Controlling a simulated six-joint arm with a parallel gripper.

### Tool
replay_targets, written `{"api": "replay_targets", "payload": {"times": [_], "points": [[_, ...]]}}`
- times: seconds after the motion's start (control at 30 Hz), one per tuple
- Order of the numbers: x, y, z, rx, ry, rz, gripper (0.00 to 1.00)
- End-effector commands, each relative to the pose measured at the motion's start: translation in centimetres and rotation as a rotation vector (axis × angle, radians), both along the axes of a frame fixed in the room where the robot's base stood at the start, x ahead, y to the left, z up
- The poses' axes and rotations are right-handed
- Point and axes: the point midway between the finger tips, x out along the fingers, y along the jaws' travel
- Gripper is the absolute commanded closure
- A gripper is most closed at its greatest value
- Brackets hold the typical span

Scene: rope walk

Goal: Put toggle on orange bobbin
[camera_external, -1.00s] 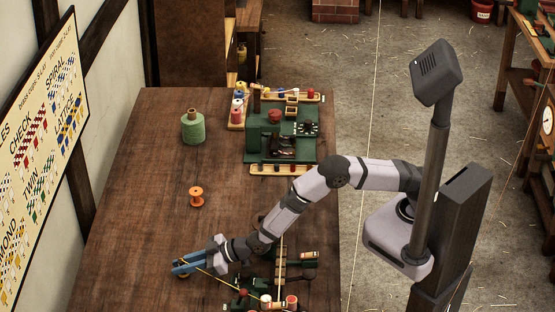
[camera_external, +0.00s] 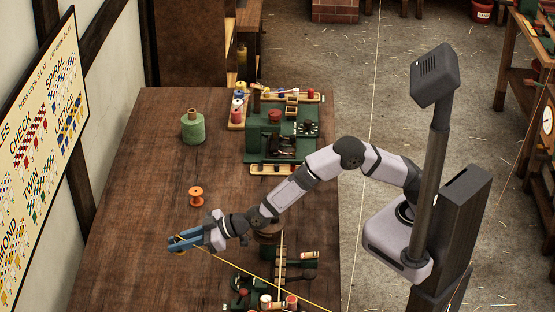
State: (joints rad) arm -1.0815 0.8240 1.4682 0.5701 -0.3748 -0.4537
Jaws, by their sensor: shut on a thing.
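The orange bobbin (camera_external: 196,197) stands upright on the wooden table, left of its middle. My gripper (camera_external: 180,242), with blue fingers, is above the table, nearer the camera than the bobbin and apart from it. It is shut on a small yellowish thing, seemingly the toggle (camera_external: 181,251), mostly hidden by the fingers. A yellow cord (camera_external: 255,274) runs from the gripper down to the right, past the near green device, and leaves the frame at the bottom.
A green spool (camera_external: 193,128) stands at the back left of the table (camera_external: 150,170). A dark green machine (camera_external: 282,135) with racks of coloured bobbins is at the back right. Another green device (camera_external: 268,292) is at the near edge.

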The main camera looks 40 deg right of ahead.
Motion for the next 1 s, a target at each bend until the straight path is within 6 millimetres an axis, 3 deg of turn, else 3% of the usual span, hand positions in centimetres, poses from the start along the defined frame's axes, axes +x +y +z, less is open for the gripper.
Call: {"api": "replay_targets", "payload": {"times": [0.17,0.37,0.57,0.7,1.0], "points": [[0.8,-0.4,0.2,0.004,0.001,-0.008,1.0],[4.7,-2.7,1.2,0.021,0.0,-0.041,1.0],[11.3,-7.7,2.6,0.033,-0.001,-0.106,1.0],[15.7,-12.2,3.6,0.031,-0.001,-0.163,1.0],[22.2,-20.7,5.0,0.01,-0.003,-0.271,1.0]]}}
